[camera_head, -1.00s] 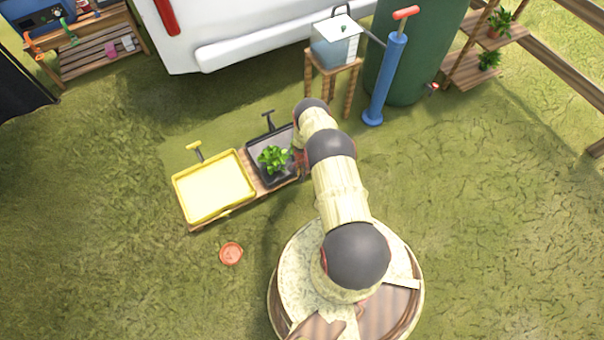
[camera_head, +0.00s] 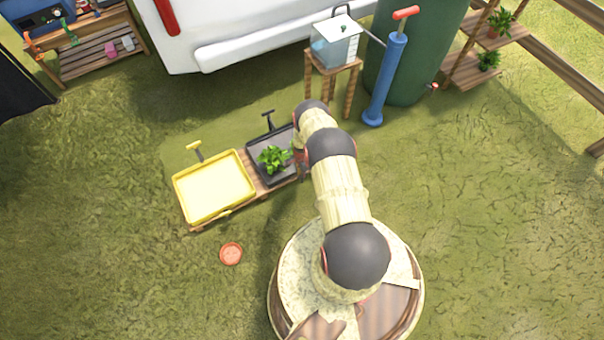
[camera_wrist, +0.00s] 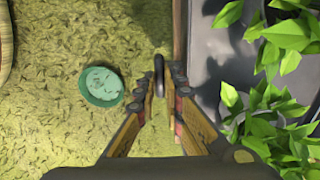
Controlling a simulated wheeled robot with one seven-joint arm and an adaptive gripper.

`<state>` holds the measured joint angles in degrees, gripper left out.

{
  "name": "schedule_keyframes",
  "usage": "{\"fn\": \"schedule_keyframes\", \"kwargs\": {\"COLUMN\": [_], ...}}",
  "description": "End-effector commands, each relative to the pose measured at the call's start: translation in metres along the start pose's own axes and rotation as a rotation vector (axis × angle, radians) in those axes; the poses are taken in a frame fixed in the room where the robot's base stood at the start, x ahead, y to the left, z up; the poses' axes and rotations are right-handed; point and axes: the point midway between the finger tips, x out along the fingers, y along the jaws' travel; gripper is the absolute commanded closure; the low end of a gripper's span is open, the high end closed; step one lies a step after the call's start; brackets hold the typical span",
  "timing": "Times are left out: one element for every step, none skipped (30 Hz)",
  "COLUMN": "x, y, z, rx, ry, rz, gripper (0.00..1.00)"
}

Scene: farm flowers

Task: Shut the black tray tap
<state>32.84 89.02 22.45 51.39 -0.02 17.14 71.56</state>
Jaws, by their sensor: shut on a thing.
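The black tray (camera_head: 283,141) stands on a wooden board beside the yellow tray, with a green leafy plant (camera_head: 272,159) in it. In the wrist view the black tray (camera_wrist: 207,75) fills the right side. My gripper (camera_wrist: 159,92) is shut on a slim dark upright piece, seemingly the black tray tap (camera_wrist: 159,65), just outside the tray's wooden edge. Whether the tap is turned open or shut I cannot tell. In the head view my arm hides the gripper and the tap.
The yellow tray (camera_head: 213,188) is left of the black tray. An orange dish (camera_head: 231,253) lies on the grass. A green round dish (camera_wrist: 102,87) lies left of my gripper. A water tank (camera_head: 335,45) on a stool and a blue pump (camera_head: 388,82) stand behind.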

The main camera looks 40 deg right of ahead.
Motion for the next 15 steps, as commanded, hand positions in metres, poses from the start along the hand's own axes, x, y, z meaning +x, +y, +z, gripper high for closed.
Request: {"fn": "schedule_keyframes", "kwargs": {"x": [-0.0001, -0.0001, -0.0001, -0.0001, -0.0001, -0.0001, 0.0, -0.0001, -0.0001, -0.0001, -0.0001, 0.0, 0.0, 0.0, 0.0], "y": [-0.0003, -0.0003, -0.0003, -0.0002, -0.0003, -0.0003, -0.0002, -0.0002, -0.0002, -0.0002, -0.0002, -0.0001, -0.0001, -0.0001, -0.0001], "z": [-0.0007, -0.0007, -0.0007, -0.0007, -0.0007, -0.0007, -0.0007, -0.0006, -0.0006, -0.0005, -0.0005, -0.0004, -0.0004, -0.0003, -0.0003], "rx": [0.003, 0.003, 0.002, 0.002, 0.002, 0.002, 0.002, 0.002, 0.002, 0.002, 0.001, 0.001, 0.001, 0.001, 0.001], "ry": [0.0, 0.0, 0.0, 0.0, 0.0, 0.0, 0.0, 0.0, 0.0, 0.0, 0.0, 0.0, 0.0, 0.0, 0.0], "rz": [-0.001, -0.001, -0.001, -0.001, -0.001, -0.001, -0.001, -0.001, -0.001, -0.001, -0.001, -0.001, 0.0, 0.0, 0.0], "gripper": [1.0, 1.0, 1.0, 1.0, 1.0, 0.89, 0.87, 0.86, 0.83, 0.82, 0.8, 0.78, 0.76, 0.74, 0.72]}}
